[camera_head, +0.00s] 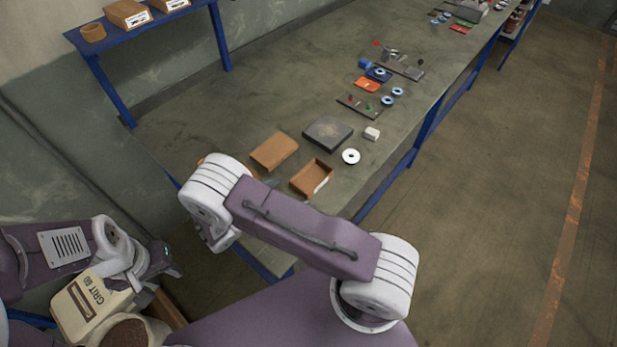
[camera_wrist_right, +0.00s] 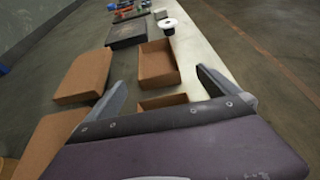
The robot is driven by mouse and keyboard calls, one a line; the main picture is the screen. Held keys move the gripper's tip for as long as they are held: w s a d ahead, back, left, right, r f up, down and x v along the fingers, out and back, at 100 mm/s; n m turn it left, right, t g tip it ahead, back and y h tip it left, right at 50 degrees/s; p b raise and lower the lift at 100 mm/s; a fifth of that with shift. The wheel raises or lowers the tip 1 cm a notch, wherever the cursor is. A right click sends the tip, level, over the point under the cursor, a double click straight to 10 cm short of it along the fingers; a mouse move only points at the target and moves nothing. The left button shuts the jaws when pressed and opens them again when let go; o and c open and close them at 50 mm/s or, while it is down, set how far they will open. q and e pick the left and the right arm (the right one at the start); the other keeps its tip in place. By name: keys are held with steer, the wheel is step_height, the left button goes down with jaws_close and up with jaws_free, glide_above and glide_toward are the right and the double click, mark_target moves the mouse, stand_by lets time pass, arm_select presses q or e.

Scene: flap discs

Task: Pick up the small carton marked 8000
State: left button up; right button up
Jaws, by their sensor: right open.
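I cannot read the mark 8000 on any carton. In the head view, an open brown carton (camera_head: 312,178) and a flat brown carton (camera_head: 274,152) lie on the near bench; the right wrist view shows the open carton (camera_wrist_right: 157,66) and the flat one (camera_wrist_right: 84,75) too. Two more brown pieces are nearer, one at the left (camera_wrist_right: 48,142) and one open (camera_wrist_right: 165,101), partly hidden by my gripper. My right gripper (camera_wrist_right: 164,90) is open over this nearer piece, its fingers apart. My left gripper (camera_head: 168,262) is at the lower left; its jaw state is unclear.
A cream container marked GRIT (camera_head: 90,300) is at the lower left. A dark block (camera_head: 328,132), a white disc (camera_head: 351,157) and a small white block (camera_head: 372,133) lie beyond the cartons. Labelled cartons (camera_head: 128,14) stand on a blue shelf. Bare bench lies left of the block.

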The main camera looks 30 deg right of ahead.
mark_target(304, 188)
steer(key=shift+d+r, duration=0.1)
steer(key=shift+d, duration=0.15)
steer(key=shift+p+x, duration=0.55)
steer(key=shift+x, duration=0.7)
steer(key=shift+w+d+f, duration=0.3)
steer(key=shift+d+f, duration=0.05)
steer(key=p+x, duration=0.1)
steer(key=x, duration=0.3)
steer(key=shift+w+f+p, duration=0.1)
steer(key=shift+w+p, duration=0.05)
steer(key=shift+p, duration=0.2)
arm_select(q)
step_height(304, 188, up, 3)
steer(key=shift+d+r, duration=0.1)
steer(key=shift+d, duration=0.05)
arm_select(e)
steer(key=shift+w+d+f, duration=0.2)
steer(key=shift+f, duration=0.05)
steer(key=c, duration=1.4)
steer(key=shift+c, duration=0.2)
